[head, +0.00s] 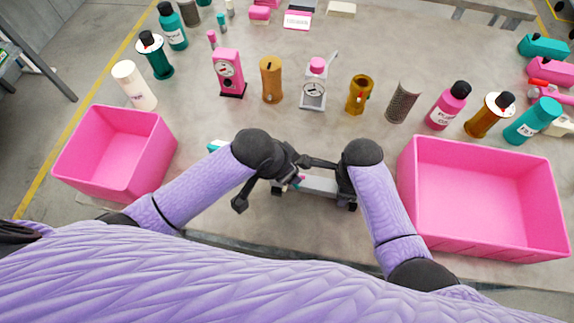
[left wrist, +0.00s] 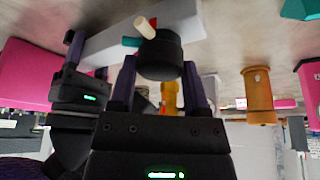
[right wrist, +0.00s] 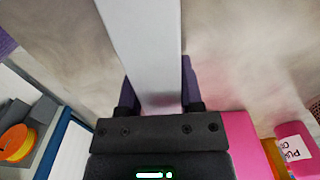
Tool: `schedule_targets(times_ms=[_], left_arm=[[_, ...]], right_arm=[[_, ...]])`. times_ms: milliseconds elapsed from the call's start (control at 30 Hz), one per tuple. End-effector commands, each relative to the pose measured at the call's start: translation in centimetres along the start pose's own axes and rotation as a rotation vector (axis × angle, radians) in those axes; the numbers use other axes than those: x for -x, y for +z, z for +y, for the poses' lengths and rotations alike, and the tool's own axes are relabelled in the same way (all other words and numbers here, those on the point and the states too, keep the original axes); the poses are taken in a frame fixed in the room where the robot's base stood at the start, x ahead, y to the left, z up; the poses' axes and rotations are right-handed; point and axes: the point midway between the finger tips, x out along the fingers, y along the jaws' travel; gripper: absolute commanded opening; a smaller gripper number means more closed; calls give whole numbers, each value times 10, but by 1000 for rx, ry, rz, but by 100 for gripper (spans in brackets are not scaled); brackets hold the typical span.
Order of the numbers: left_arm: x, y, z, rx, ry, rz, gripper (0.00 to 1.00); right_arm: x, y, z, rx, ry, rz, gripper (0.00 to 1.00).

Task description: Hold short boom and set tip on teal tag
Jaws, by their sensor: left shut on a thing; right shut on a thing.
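A pale grey bar, which looks like the short boom (head: 318,185), lies low over the near middle of the table. My right gripper (head: 346,190) is shut on it; the bar runs between the fingers in the right wrist view (right wrist: 143,50). My left gripper (head: 292,176) is shut on a black round part (left wrist: 160,55) with a cream peg, beside the bar. A small teal piece (left wrist: 131,42) and a red bit show by that part. Another teal patch (head: 215,145) shows beside my left arm, partly hidden. I cannot tell which is the teal tag, or where the tip rests.
Pink bins stand at the left (head: 75,150) and right (head: 485,198). A row of objects stands behind my grippers, including a pink gauge (head: 229,72), an orange cylinder (head: 271,80), a scale (head: 314,92) and a dark mesh cylinder (head: 402,102). Bare table lies between them and my grippers.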

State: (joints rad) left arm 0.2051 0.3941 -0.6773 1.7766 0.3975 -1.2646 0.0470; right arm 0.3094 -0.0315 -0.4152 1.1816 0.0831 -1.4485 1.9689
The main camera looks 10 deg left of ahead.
Motion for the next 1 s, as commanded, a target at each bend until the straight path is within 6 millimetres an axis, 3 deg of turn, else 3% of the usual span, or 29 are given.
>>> schedule_targets(times_ms=[633,667,800,1000], left_arm=[[0,-1,0,45,-19,3,2],[0,-1,0,45,-19,3,67],[0,0,0,45,-19,2,96],[0,0,0,45,-18,1,96]], right_arm=[[0,0,0,-1,0,0,0],[0,0,0,-1,0,0,0],[0,0,0,-1,0,0,0],[0,0,0,0,0,0,0]])
